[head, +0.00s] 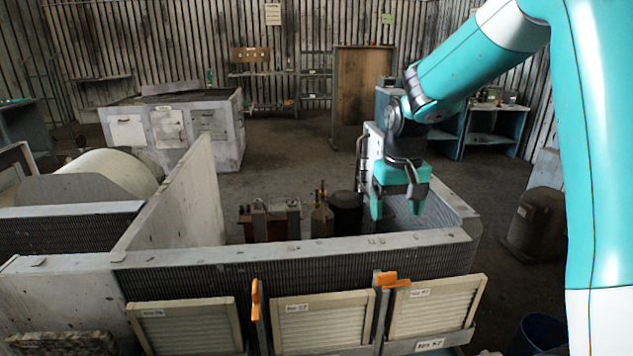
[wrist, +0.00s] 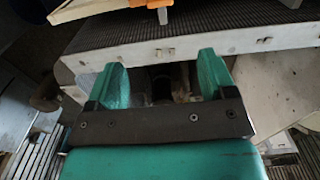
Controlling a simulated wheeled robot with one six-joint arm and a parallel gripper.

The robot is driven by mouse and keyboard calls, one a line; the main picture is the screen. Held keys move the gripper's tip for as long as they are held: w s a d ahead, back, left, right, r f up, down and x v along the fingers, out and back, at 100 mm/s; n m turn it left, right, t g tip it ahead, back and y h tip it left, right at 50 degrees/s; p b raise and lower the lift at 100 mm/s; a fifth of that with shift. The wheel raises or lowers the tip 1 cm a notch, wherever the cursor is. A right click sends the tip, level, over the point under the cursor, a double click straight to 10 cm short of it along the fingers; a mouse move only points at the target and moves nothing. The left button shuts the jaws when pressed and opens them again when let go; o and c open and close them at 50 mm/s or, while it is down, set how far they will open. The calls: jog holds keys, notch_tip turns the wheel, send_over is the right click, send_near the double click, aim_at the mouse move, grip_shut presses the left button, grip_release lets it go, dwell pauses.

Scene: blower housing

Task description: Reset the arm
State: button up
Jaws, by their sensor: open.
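My gripper (head: 397,207) hangs from the teal and white arm, fingers pointing down, above the open bay behind the front wall of the grey housing. In the wrist view its two teal fingers (wrist: 162,75) are spread apart with nothing between them. A pale wall edge of the housing (wrist: 200,45) passes beyond the fingertips in that view. In the head view the gripper is near the right end of the housing (head: 300,248). I cannot tell the exact gap between the fingers and the wall.
Louvred panels (head: 322,320) with orange latches (head: 388,279) line the housing front. A tall divider wall (head: 182,200) stands left of the bay. Small bottles and a dark canister (head: 346,212) stand near the gripper. A blue bin (head: 540,335) is at lower right. Open floor (head: 290,150) lies behind.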

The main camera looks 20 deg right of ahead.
jog(key=s+a+r+n+y, duration=0.2)
jog(key=s+a+n, duration=0.3)
jog(key=s+a, duration=0.6)
jog(key=s+a+r+n+y, duration=0.2)
jog(key=s+a+n, duration=0.3)
jog(key=s+a, duration=0.6)
jog(key=shift+a+r, duration=0.25)
jog(key=shift+r, duration=0.4)
